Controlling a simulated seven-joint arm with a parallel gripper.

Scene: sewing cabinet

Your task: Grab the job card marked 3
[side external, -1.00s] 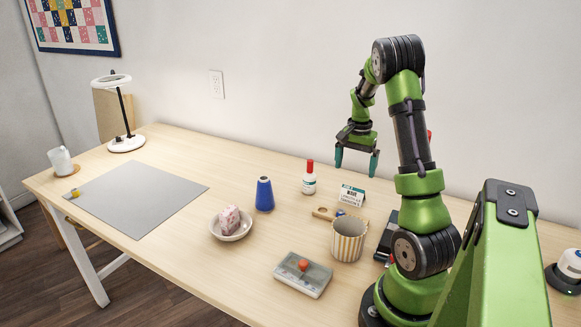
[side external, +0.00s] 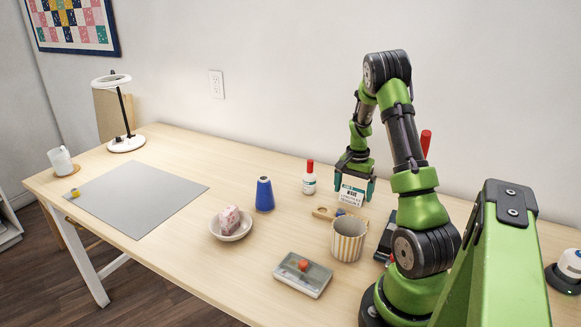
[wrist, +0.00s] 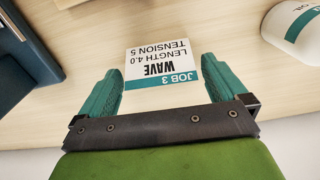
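The job card marked 3 (wrist: 161,63) is white with a teal band reading "JOB 3" and the word "WAVE"; it appears upside down in the wrist view. In the side view the card (side external: 351,196) stands on the table behind the striped cup. My gripper (wrist: 163,72) is open, with its teal fingers on either side of the card and gaps visible between them and it. In the side view my gripper (side external: 354,188) is lowered at the card from behind.
A white bottle with a red cap (side external: 309,182) stands left of the card. The striped cup (side external: 348,241) and a wooden-handled item (side external: 322,213) are in front.

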